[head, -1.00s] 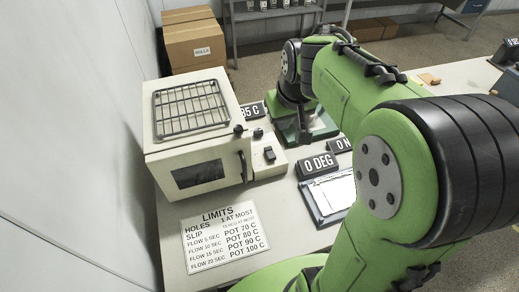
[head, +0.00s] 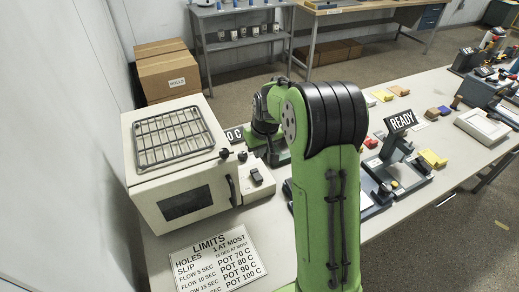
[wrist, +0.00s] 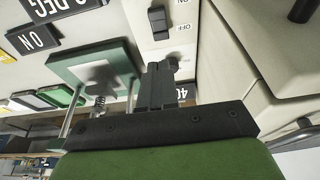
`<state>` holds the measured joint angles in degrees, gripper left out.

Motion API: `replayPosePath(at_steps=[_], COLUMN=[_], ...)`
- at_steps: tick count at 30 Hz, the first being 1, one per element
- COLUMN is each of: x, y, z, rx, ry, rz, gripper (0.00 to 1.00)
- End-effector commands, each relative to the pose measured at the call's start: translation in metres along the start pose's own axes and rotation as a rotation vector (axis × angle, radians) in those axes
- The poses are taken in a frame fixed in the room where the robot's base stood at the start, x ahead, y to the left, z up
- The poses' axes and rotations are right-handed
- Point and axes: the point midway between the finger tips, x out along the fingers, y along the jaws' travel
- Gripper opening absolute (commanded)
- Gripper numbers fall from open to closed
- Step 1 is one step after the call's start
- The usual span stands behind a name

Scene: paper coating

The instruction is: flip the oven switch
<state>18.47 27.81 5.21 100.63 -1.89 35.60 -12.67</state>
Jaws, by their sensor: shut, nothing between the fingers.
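The cream oven (head: 182,207) stands on the bench at the left, with a wire rack on top and its dark-windowed door shut. Its dark rocker switch (head: 256,177) is on a low panel at its right side. In the wrist view the switch (wrist: 158,20) lies beyond my fingertips, between ON and OFF labels. I cannot tell which side is pressed. My gripper (wrist: 161,68) is shut and empty, apart from the switch and pointing towards the panel. In the head view my arm reaches behind the panel, and the fingertips are not clear there.
A LIMITS sign (head: 217,262) lies in front of the oven. A temperature sign (head: 234,135) stands behind the panel. A green-edged plate device (wrist: 95,70) with a spring and posts is close beside my gripper.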

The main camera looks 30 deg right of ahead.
Motion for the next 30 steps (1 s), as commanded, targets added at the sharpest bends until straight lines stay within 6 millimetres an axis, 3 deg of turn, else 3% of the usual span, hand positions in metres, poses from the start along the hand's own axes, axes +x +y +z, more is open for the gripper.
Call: replayPosePath(at_steps=[6,12,30], x=[0.050,0.081,0.092], y=[0.000,0.000,0.000], z=[0.001,0.009,0.010], rx=[0.000,0.000,0.000], ry=[-0.003,-0.002,-0.056], rz=[0.000,-0.001,0.000], gripper=[0.00,0.00,0.00])
